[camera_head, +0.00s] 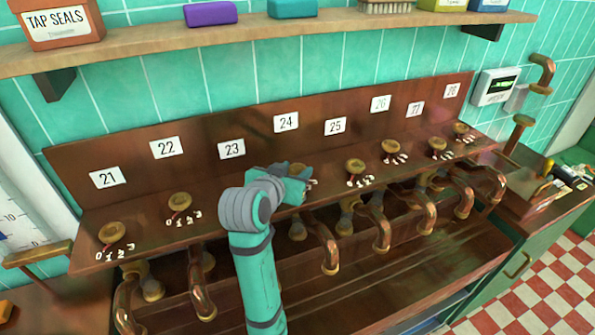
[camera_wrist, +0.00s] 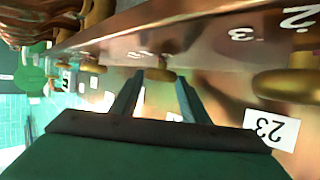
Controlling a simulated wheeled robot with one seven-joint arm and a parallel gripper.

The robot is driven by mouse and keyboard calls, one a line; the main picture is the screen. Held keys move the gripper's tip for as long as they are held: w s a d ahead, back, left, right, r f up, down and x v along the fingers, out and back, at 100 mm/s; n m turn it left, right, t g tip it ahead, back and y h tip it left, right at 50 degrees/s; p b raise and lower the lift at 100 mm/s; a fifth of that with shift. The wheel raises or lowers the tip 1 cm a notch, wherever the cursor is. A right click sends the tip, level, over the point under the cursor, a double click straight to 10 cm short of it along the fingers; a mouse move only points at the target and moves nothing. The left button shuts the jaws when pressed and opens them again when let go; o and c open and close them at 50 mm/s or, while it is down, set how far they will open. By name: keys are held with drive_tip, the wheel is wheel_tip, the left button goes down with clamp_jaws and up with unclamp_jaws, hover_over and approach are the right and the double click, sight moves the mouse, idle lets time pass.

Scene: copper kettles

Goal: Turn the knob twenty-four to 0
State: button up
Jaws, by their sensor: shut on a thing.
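The label 24 (camera_head: 286,121) is on the sloped copper back panel. The brass knob twenty-four (camera_head: 299,168) is below it, mostly hidden behind my gripper (camera_head: 297,182). In the wrist view the round brass knob (camera_wrist: 160,75) sits between the two dark fingertips (camera_wrist: 159,82). My gripper is shut on this knob. Its pointer and most of its numbers are hidden, so its setting cannot be told.
Knob 23's label (camera_head: 231,149) is just left, its knob hidden by my arm. Knob 25 (camera_head: 355,166) is close on the right. Curved copper taps (camera_head: 327,246) hang below over a trough. A wooden shelf (camera_head: 270,29) runs above.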

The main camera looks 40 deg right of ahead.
drive_tip(key=shift+w+a+m+g+h, duration=0.15)
drive_tip(key=shift+m+g+h, duration=0.2)
drive_tip(key=shift+m+g, duration=0.3)
drive_tip(key=shift+w+a+m+g+h, duration=0.15)
drive_tip(key=shift+m+g+h, duration=0.2)
drive_tip(key=shift+m+g, duration=0.3)
drive_tip(key=shift+d+g, duration=0.2)
drive_tip(key=shift+g, duration=0.1)
drive_tip(key=o, duration=1.1)
drive_tip(key=shift+c, duration=0.2)
drive_tip(key=shift+a, duration=0.1)
drive_tip(key=v, duration=1)
drive_tip(key=shift+s+a, duration=0.2)
drive_tip(key=shift+a, duration=0.15)
